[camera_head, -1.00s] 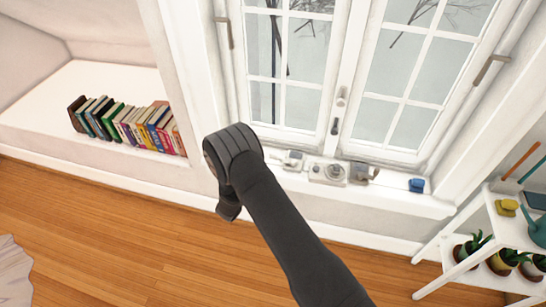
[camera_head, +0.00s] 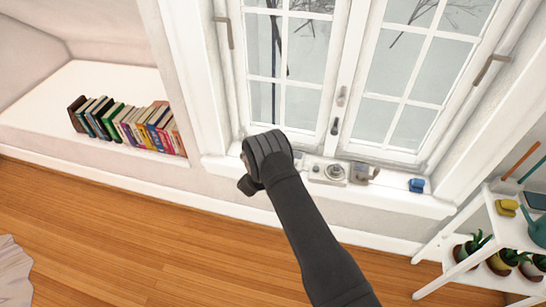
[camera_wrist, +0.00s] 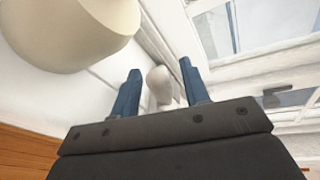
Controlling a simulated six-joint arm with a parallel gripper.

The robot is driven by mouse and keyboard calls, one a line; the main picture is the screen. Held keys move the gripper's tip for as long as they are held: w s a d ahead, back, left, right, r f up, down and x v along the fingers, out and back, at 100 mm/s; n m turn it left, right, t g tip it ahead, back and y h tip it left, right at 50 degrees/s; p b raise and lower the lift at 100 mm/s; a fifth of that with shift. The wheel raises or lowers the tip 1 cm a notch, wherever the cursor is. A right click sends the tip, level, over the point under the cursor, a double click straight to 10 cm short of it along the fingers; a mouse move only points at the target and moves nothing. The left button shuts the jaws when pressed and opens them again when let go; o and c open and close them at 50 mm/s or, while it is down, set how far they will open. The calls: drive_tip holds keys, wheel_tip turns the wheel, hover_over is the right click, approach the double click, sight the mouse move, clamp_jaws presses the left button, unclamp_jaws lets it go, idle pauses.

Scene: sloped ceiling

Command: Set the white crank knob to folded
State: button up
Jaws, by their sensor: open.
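In the wrist view, my gripper (camera_wrist: 160,70) is open, with its two blue fingers apart. A pale, rounded knob-like piece (camera_wrist: 159,84) shows in the gap between the fingers; contact cannot be told. A large cream rounded form (camera_wrist: 75,30) fills the upper left, close to the camera. I cannot tell for sure which of these belongs to the white crank knob. In the head view, my dark arm reaches the left part of the window sill and covers most of the white item there. My fingers are hidden in that view.
On the sill (camera_head: 415,205) stand a pale box with a round dial (camera_head: 328,173), a grey fitting (camera_head: 362,172) and a blue object (camera_head: 416,185). Books (camera_head: 130,125) line the left ledge. A white plant shelf (camera_head: 505,232) stands at right. The window is behind.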

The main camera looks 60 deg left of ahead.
drive_tip(key=shift+c, duration=0.2)
clamp_jaws()
drive_tip(key=shift+s+f+n, duration=0.1)
drive_tip(key=shift+f+n, duration=0.1)
drive_tip(key=shift+n, duration=0.2)
drive_tip(key=shift+o, duration=0.2)
unclamp_jaws()
drive_tip(key=v, duration=1.7)
drive_tip(key=shift+s, duration=0.25)
